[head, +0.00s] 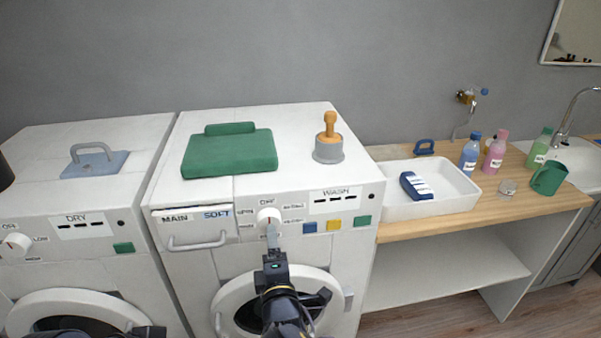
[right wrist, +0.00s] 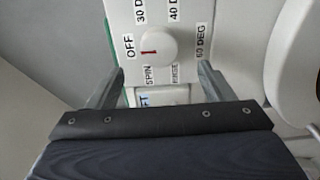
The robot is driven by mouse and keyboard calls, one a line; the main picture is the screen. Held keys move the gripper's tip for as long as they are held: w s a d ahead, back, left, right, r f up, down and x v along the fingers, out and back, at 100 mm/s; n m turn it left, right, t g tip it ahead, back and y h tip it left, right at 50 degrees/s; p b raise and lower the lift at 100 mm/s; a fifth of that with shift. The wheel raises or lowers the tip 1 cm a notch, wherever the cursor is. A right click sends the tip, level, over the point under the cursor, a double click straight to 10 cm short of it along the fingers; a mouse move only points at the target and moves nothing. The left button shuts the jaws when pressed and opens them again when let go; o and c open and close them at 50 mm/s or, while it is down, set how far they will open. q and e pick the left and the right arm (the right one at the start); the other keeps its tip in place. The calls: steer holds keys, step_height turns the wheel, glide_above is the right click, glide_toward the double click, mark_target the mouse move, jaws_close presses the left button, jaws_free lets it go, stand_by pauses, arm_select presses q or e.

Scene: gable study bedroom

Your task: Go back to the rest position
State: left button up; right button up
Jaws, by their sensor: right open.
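My right gripper (head: 272,235) is in front of the washer's panel, just below the white program knob (head: 268,216). In the right wrist view its fingers (right wrist: 163,85) are open and apart, with nothing between them. The knob (right wrist: 157,47) shows just beyond the fingertips, with no visible contact. Its red mark is on the side by the OFF label. My left gripper's fingers are not in view; only a dark piece, perhaps of my left arm, shows at the bottom edge of the head view.
The washer (head: 358,175) has a drawer handle (head: 198,243) beside the knob and a round door (head: 318,277) below, close to my right arm. The dryer (head: 45,150) stands left. A wooden counter (head: 450,222) with a white basin (head: 455,195) and bottles is right.

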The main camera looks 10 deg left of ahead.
steer(key=s+d+m+g, duration=0.1)
steer(key=d+m+g, duration=0.6)
steer(key=d+m, duration=0.65)
steer(key=s+d+r+m+g, duration=0.1)
steer(key=s+d+m+g, duration=0.1)
steer(key=s+d+m, duration=0.3)
steer(key=s+d+r+m+g+h, duration=0.1)
steer(key=s+d+m, duration=0.3)
steer(key=s+d, duration=1)
steer(key=s+g, duration=0.1)
steer(key=s, duration=0.5)
steer(key=shift+r+m+g, duration=0.35)
steer(key=shift+g, duration=0.05)
